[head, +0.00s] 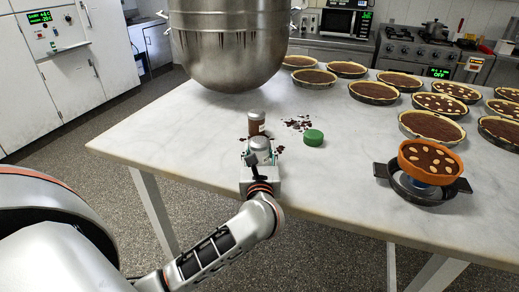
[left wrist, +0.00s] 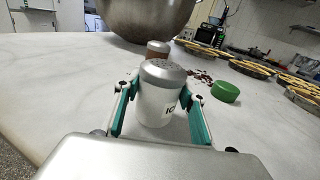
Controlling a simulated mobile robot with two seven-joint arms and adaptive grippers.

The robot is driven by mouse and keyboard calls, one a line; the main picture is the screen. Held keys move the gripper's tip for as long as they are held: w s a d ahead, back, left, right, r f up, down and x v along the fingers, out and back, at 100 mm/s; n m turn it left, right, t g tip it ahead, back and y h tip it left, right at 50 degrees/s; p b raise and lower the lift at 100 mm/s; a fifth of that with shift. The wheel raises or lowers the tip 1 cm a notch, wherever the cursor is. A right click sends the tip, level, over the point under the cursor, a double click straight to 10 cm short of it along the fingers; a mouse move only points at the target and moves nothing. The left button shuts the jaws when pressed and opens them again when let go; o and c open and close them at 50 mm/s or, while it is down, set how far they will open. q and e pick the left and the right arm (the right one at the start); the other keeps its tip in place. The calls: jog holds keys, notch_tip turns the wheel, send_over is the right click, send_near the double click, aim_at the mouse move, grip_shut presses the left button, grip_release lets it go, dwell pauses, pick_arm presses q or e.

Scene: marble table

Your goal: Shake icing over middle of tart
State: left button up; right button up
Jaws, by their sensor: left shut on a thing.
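My left gripper (head: 260,160) is shut on a white icing shaker (left wrist: 158,92) with a grey perforated lid. The shaker looks upright and sits at the table's front edge; I cannot tell if it touches the table. It also shows in the head view (head: 260,144). A tart (head: 428,162) with pale pieces on its dark filling sits in an orange ring on a black stand (head: 383,171) at the right, well apart from the shaker. Several other tarts (head: 432,126) stand on the table behind it. My right gripper is not seen.
A brown-filled shaker (head: 256,123) stands just behind the held one. Dark crumbs (head: 298,124) and a green lid (head: 313,138) lie to its right. A large steel bowl (head: 230,50) hangs above the table's back left. The marble table (head: 345,195) is bare between lid and stand.

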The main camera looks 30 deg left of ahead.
pick_arm(q)
jog(key=o, duration=1.2)
jog(key=shift+s+d, duration=0.1)
